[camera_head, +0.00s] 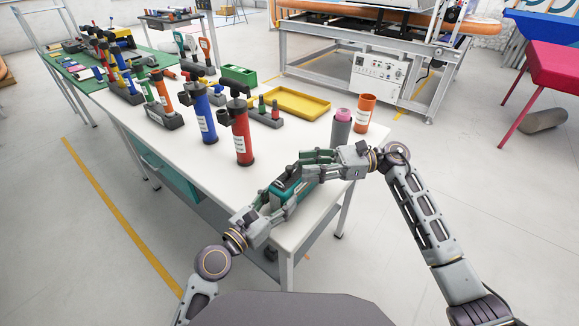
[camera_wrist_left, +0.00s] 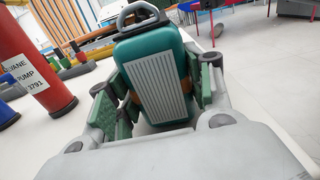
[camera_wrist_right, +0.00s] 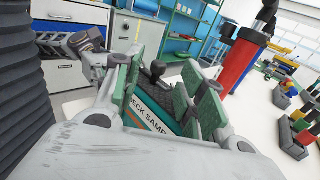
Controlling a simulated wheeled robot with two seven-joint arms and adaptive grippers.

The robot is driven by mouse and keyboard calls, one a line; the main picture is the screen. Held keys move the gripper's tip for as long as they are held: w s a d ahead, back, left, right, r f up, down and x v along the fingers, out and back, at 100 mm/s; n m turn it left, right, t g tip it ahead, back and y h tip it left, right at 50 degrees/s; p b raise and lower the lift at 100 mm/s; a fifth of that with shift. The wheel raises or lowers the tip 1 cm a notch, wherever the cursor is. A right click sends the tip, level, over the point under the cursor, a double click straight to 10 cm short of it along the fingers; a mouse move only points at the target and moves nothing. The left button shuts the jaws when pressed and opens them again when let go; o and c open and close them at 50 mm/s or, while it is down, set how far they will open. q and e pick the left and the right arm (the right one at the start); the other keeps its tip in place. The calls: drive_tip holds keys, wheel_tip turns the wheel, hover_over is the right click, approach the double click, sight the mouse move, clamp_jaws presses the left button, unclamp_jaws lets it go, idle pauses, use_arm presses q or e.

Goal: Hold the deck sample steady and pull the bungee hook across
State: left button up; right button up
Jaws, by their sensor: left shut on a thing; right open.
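The deck sample (camera_head: 283,189) is a teal block near the front edge of the white table. In the left wrist view it shows a grey ribbed pad (camera_wrist_left: 155,88). My left gripper (camera_head: 273,207) is shut on its sides, with one finger on each side. A grey loop with a dark part, perhaps the bungee hook (camera_wrist_left: 138,13), stands at the sample's far end. My right gripper (camera_head: 308,166) is open over that end. In the right wrist view its fingers (camera_wrist_right: 163,95) stand either side of a dark knob-like piece (camera_wrist_right: 153,74), apparently not gripping it. The sample's lettering is partly hidden by the fingers.
A red pump (camera_head: 241,137) and a blue pump (camera_head: 205,117) stand left of the grippers. A grey cylinder with a pink top (camera_head: 341,130) and an orange cup (camera_head: 364,112) stand close behind my right gripper. A yellow tray (camera_head: 312,105) lies farther back. The left front tabletop is clear.

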sight(289, 166)
drive_tip(key=shift+s+a, duration=0.25)
drive_tip(key=shift+a, duration=1.1)
drive_tip(key=shift+s+a, duration=0.2)
drive_tip(key=shift+a, duration=1.1)
clamp_jaws()
